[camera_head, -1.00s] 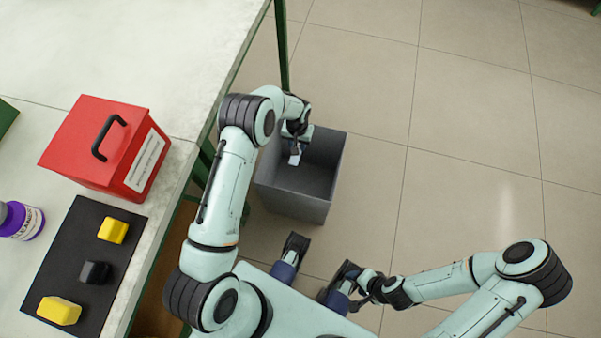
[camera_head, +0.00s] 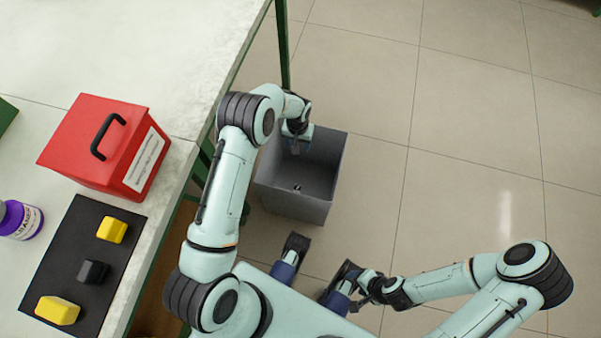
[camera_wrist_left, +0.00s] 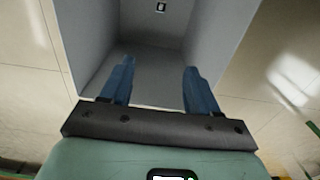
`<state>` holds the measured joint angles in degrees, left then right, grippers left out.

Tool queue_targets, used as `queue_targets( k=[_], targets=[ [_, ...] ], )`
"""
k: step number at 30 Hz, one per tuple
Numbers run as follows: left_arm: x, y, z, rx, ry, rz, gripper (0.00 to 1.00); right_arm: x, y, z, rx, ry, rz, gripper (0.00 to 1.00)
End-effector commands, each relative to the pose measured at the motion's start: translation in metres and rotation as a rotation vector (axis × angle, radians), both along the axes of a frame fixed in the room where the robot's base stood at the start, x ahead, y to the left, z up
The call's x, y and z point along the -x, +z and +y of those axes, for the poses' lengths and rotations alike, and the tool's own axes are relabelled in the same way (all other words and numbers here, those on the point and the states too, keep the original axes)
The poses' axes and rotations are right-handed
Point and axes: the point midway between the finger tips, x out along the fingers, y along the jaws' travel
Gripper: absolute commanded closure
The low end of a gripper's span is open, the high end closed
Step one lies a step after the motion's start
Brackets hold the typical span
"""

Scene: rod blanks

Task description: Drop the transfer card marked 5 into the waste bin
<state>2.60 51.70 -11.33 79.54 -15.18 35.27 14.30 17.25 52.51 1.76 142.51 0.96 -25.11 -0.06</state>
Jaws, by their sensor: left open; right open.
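The grey waste bin (camera_head: 293,207) stands on the floor beside the workbench and also fills the top of the left wrist view (camera_wrist_left: 75,40). My left gripper (camera_head: 297,147) is over the bin's opening; in the left wrist view its two blue fingers (camera_wrist_left: 157,75) are apart with nothing between them. A small dark and white piece, apparently the transfer card (camera_head: 297,187), lies inside the bin; it also shows at the top of the left wrist view (camera_wrist_left: 160,6). Its mark cannot be read. My right gripper (camera_head: 362,293) is open, low at the front, away from the bin.
The workbench (camera_head: 190,60) at left carries a red box with a handle (camera_head: 92,150), a dark mat (camera_head: 62,250) with two yellow blocks and a black one, and a purple-labelled bottle (camera_head: 20,220). The tiled floor at right is clear.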

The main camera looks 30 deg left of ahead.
Motion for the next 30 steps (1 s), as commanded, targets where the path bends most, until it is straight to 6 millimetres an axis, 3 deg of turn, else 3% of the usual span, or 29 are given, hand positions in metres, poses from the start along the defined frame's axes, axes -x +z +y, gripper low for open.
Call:
queue_targets(
  k=[9, 15, 21, 30],
  targets=[
    [-0.002, 0.075, 0.000, 0.000, 0.000, -0.007, 0.39, 0.005, 0.011, 0.001, -0.003, 0.004, 0.016, 0.45],
    [-0.001, 0.106, 0.000, 0.000, 0.000, -0.003, 0.39, 0.007, 0.014, 0.001, -0.004, 0.005, 0.022, 0.45],
    [0.000, 0.116, 0.000, 0.001, -0.001, -0.001, 0.39, 0.008, 0.015, 0.001, -0.004, 0.006, 0.025, 0.45],
    [0.000, 0.116, 0.000, 0.001, 0.000, -0.001, 0.39, 0.008, 0.015, 0.001, -0.004, 0.006, 0.025, 0.45]
  ],
)
